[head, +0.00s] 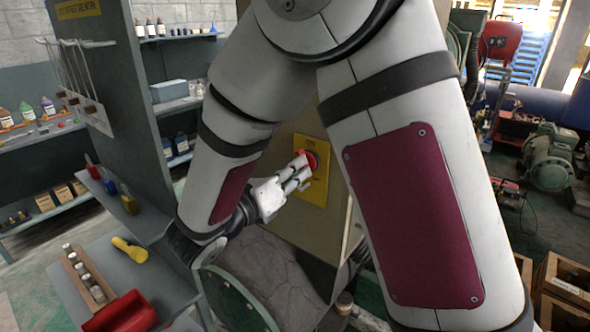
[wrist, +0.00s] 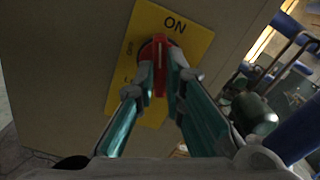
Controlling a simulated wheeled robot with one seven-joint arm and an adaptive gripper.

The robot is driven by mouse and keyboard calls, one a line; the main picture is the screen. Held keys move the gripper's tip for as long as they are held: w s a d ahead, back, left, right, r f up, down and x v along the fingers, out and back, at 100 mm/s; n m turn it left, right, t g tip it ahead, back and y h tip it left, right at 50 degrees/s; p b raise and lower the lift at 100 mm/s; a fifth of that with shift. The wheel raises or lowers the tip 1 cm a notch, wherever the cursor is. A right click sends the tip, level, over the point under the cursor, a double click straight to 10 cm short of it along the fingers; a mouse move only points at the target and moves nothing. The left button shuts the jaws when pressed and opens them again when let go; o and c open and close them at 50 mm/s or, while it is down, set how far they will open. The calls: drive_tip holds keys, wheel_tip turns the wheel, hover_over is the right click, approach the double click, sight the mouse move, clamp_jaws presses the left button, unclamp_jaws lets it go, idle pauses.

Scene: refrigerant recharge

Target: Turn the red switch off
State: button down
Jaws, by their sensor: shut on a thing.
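The red switch (head: 312,160) sits on a yellow plate (head: 317,185) on the side of a beige cabinet (head: 289,132). In the wrist view the red switch (wrist: 159,78) has an upright handle in line with the "ON" label at the top of the yellow plate (wrist: 190,37). My gripper (head: 303,170) reaches the switch from the left in the head view. In the wrist view my gripper (wrist: 161,75) has one finger on each side of the red handle and is shut on it. The fingers hide part of the handle and of the plate's lower lettering.
A grey bench at the lower left holds a red bin (head: 122,314), a yellow flashlight (head: 130,250) and a wooden rack (head: 88,275). Shelves with bottles stand at the far left. Green machinery (head: 549,158) and wooden crates (head: 567,285) stand at the right.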

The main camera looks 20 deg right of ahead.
drive_tip(key=n, duration=0.4)
drive_tip(key=shift+p, duration=0.4)
drive_tip(key=shift+n, duration=0.3)
drive_tip(key=shift+n+p, duration=0.4)
drive_tip(key=shift+n, duration=1.7)
drive_tip(key=n, duration=0.3)
drive_tip(key=shift+p, duration=0.35)
drive_tip(key=c, duration=1.8)
unclamp_jaws()
drive_tip(key=shift+n, duration=0.3)
drive_tip(key=shift+o, duration=0.2)
